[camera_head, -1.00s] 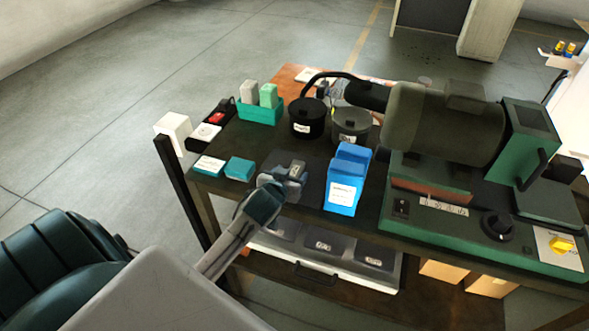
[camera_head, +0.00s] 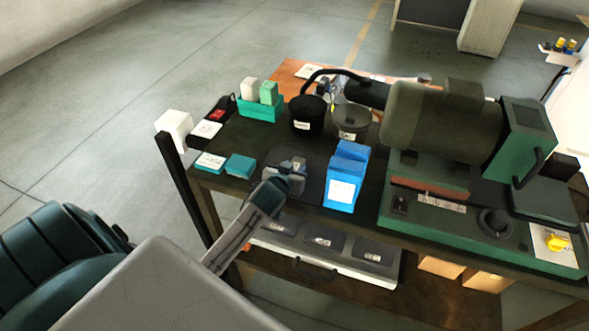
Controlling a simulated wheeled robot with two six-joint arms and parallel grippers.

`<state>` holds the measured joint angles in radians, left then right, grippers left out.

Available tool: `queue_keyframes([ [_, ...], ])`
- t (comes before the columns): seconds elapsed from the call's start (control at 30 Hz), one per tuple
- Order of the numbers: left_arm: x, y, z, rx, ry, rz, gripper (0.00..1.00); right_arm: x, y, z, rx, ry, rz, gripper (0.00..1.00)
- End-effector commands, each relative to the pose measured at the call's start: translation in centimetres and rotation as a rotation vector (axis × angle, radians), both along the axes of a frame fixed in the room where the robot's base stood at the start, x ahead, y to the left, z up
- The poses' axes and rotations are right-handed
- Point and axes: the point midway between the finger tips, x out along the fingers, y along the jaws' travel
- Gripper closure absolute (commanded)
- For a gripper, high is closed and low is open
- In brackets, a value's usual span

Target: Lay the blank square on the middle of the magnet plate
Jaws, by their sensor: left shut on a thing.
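My left gripper (camera_head: 284,180) reaches in from the lower left, over the near part of the bench. It is shut on the small grey metal blank (camera_head: 297,166), which is partly hidden by the jaws. Below and around them lies a dark, flat, square plate (camera_head: 313,188), which looks like the magnet plate. The gripper covers part of it. I cannot tell whether the blank touches the plate or how square it sits. My right gripper is not in view.
A blue box (camera_head: 343,178) stands close to the plate's right. Small teal boxes (camera_head: 240,166) lie to its left. Black (camera_head: 307,117) and grey (camera_head: 351,122) pots stand behind. A green machine (camera_head: 460,210) fills the right side. A drawer tray (camera_head: 325,245) sits below.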

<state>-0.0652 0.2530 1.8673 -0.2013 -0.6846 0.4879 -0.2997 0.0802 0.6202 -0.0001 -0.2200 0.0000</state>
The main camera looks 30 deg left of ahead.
Motion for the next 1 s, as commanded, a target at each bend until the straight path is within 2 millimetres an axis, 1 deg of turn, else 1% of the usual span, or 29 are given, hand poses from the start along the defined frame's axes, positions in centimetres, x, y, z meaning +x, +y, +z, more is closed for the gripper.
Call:
queue_keyframes([
  [0.27,0.1,0.0,0.7,0.001,-0.006,0.000,1.00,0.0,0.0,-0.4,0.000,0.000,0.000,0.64],
  [0.43,0.1,0.0,2.1,0.001,-0.007,-0.001,1.00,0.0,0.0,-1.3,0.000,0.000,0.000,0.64],
  [0.53,0.1,0.0,3.5,0.003,-0.009,0.000,1.00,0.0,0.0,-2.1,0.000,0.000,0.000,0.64],
  [0.67,-2.1,-1.3,3.4,-0.002,-0.004,-0.001,1.00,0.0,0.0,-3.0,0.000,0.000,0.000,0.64],
  [0.77,-4.1,-2.6,3.5,-0.003,-0.004,-0.002,1.00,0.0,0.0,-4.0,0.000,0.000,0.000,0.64],
  [1.0,-9.8,-5.9,4.2,-0.007,-0.004,0.002,1.00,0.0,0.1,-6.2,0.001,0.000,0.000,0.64],
])
